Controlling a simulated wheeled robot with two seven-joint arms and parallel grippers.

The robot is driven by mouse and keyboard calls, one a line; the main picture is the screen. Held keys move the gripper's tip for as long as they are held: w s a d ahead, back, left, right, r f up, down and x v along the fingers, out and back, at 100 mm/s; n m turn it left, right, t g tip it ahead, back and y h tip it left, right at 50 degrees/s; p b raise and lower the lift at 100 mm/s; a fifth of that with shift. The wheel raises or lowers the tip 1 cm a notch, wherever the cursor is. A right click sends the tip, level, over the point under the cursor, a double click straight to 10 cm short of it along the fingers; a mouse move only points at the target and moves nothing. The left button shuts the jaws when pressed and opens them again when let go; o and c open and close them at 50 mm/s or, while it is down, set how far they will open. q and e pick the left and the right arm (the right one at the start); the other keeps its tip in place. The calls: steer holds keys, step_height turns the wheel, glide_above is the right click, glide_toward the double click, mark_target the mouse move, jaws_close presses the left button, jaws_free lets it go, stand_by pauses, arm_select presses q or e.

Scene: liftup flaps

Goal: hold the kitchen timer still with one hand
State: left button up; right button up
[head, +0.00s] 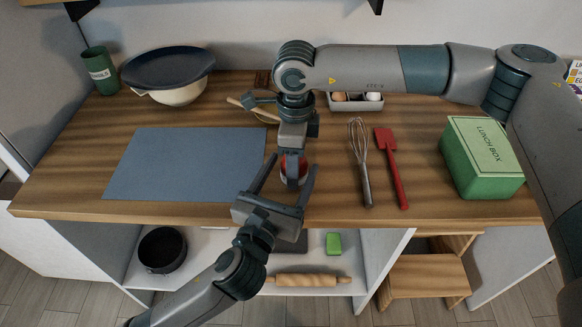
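The kitchen timer (284,173), a small red and white round thing, stands near the front edge of the wooden counter, partly hidden by my grippers. My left gripper (294,162) reaches in from the front with its fingers spread, one on each side of the timer. A small gap seems to show beside the timer, but contact is hard to judge. My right gripper (292,178) points down from above, directly over or at the timer's top. Its fingertips overlap the timer, and I cannot tell whether they are shut on it.
A blue-grey mat (185,165) lies left on the counter (335,205). A whisk (362,160), red spatula (392,165) and green lunch box (482,160) are right. An egg tray (356,104) and a bowl with a pan (178,92) stand behind. Open shelves lie below.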

arm_select(q)
steer(key=v, duration=1.1)
steer(key=shift+s, duration=0.25)
steer(key=shift+d, duration=0.1)
steer(key=shift+s+d+n+t+y, duration=0.15)
steer(key=shift+d+n+y, duration=0.65)
steer(key=shift+y, duration=0.4)
steer(key=shift+s+d+n+t+y, duration=0.1)
steer(key=shift+d+n+t+y, duration=0.1)
steer(key=shift+d+n+y, duration=0.85)
steer(key=shift+s+d+n+t+y, duration=0.15)
steer(key=shift+d+n+y, duration=0.45)
steer(key=shift+y, duration=0.75)
steer(key=shift+w+d, duration=0.1)
steer(key=shift+w, duration=0.05)
steer(key=w, duration=1.1)
steer(key=shift+w+a, duration=0.3)
steer(key=shift+w, duration=0.1)
steer(key=c, duration=1.1)
